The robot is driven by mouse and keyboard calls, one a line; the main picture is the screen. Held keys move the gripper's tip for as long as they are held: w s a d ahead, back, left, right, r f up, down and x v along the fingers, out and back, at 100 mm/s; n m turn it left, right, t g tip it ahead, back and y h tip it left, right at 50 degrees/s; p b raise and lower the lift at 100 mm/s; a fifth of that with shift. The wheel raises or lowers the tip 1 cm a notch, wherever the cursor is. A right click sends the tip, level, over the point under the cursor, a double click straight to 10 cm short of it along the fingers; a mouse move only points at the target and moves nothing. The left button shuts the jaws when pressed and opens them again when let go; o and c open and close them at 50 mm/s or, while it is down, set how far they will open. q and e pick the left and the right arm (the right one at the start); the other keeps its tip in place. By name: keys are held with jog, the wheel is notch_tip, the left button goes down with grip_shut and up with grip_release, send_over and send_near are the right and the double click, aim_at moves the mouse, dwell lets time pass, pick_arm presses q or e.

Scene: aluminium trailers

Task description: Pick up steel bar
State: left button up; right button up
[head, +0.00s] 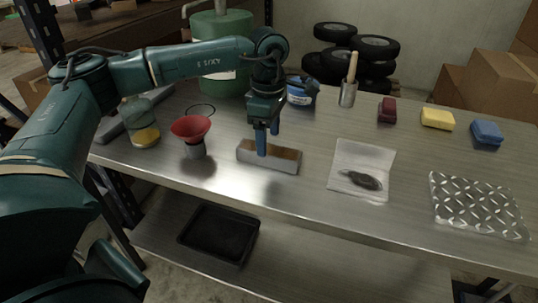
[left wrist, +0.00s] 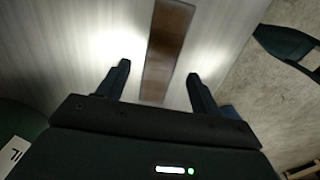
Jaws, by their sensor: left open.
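The steel bar (head: 284,163) is a rectangular block with a brownish top and grey side, lying flat on the metal workbench (head: 225,175). My left gripper (head: 267,143) points down at the bar, with its blue fingers apart. In the left wrist view the bar (left wrist: 168,45) runs lengthwise between the two open fingers of the left gripper (left wrist: 158,85), with a gap on each side. I cannot tell how far the fingertips are above the bench. My right gripper is not in view.
A red funnel (head: 191,128) stands just left of the bar, near a glass flask (head: 137,110). Behind are a brush in a cup (head: 348,93) and several coloured blocks.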

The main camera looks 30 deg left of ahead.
aim_at(269, 148)
pick_arm(q)
notch_tip(269, 148, down, 5)
jog(key=shift+r, duration=0.15)
grip_shut()
dwell(0.7)
jog(key=shift+w+r, duration=0.1)
jog(key=shift+r, duration=0.1)
